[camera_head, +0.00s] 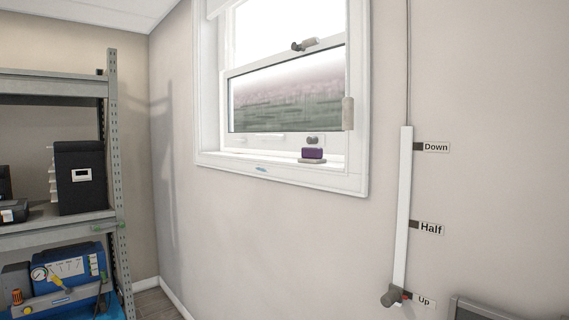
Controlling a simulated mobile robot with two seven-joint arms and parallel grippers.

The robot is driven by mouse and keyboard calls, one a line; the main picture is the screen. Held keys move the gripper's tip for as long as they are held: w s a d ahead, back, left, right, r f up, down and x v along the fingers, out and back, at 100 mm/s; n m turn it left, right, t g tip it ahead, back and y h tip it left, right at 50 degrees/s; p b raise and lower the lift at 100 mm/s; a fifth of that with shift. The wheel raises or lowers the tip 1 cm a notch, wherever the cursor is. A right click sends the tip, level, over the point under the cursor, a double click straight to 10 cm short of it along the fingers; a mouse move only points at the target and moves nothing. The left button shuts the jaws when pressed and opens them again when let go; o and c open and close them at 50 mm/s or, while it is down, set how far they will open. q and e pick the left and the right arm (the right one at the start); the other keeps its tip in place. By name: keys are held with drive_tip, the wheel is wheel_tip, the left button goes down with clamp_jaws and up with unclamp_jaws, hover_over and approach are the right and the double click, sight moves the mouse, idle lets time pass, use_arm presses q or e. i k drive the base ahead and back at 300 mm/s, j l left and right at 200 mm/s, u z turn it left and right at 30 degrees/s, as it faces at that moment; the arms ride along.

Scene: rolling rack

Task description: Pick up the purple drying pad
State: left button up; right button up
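The purple drying pad (312,154) is a small dark purple block on a light grey base. It sits on the white window sill (285,175), near the right end of the sill, below the window's lower sash. Neither of my grippers shows in the head view.
A grey metal rack (115,165) stands at the left with a black box (81,176) and a blue device (68,272). A white vertical slider rail (403,205) with Down, Half and Up labels is on the right wall. The wall below the window is bare.

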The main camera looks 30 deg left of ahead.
sight(311, 155)
drive_tip(key=i+j+u, duration=0.1)
drive_tip(key=j, duration=0.35)
drive_tip(key=i+j+u, duration=0.1)
drive_tip(key=i+j, duration=0.2)
drive_tip(key=j, duration=0.15)
drive_tip(key=i+j, duration=0.2)
drive_tip(key=j, duration=0.2)
drive_tip(key=i+j+u, duration=0.15)
drive_tip(key=j, duration=0.3)
drive_tip(key=i, duration=0.1)
